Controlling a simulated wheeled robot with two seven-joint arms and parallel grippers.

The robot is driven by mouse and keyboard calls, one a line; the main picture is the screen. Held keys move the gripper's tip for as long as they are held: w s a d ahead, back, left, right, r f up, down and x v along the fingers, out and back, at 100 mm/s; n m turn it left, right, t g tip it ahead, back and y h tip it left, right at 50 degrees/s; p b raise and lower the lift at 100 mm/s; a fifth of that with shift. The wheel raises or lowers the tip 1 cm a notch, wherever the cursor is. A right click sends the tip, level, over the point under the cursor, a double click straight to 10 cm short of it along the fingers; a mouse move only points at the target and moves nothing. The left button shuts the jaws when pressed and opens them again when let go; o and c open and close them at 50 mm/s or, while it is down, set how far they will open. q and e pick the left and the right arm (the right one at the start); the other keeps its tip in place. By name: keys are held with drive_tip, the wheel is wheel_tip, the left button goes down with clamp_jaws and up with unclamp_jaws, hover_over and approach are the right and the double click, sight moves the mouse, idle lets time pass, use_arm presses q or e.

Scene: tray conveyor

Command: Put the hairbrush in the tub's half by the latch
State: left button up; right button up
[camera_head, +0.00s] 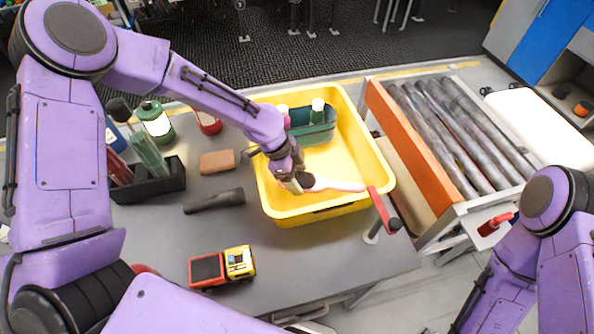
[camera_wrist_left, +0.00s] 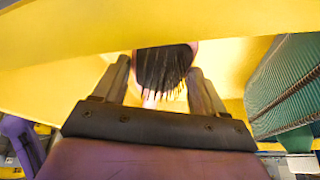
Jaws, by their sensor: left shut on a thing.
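My left gripper (camera_head: 297,183) is shut on the hairbrush (camera_head: 338,184) and holds it over the near part of the yellow tub (camera_head: 381,165). The pink handle points right, toward the tub's right wall; I cannot tell whether it touches the tub. In the left wrist view the brush's dark bristled head (camera_wrist_left: 165,66) shows between the fingers of my left gripper (camera_wrist_left: 160,85). A red lever (camera_head: 380,207) with a dark knob stands by the tub's near right corner; I cannot tell whether it is the latch. My right gripper is out of view.
A green bin (camera_head: 313,133) with bottles sits in the tub's far part; it also shows in the left wrist view (camera_wrist_left: 285,88). A roller conveyor (camera_head: 440,125) stands right. A toy truck (camera_head: 222,267), flashlight (camera_head: 214,201), brown block (camera_head: 217,162) and black caddy (camera_head: 150,188) lie left.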

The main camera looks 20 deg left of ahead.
use_arm(q)
drive_tip(key=shift+s+r, duration=0.25)
drive_tip(key=shift+s, duration=0.3)
drive_tip(key=shift+w+f+b, duration=0.35)
drive_tip(key=shift+w+f, duration=0.15)
drive_tip(key=shift+f, duration=0.3)
drive_tip(key=shift+s, duration=0.25)
drive_tip(key=o, duration=1.1)
drive_tip(key=shift+c, duration=0.2)
drive_tip(key=shift+w, duration=0.1)
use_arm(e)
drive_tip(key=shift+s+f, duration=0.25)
use_arm(q)
drive_tip(key=shift+r, duration=0.3)
drive_tip(key=b+v, duration=0.1)
drive_tip(key=v, duration=1.1)
drive_tip(key=shift+r, duration=0.35)
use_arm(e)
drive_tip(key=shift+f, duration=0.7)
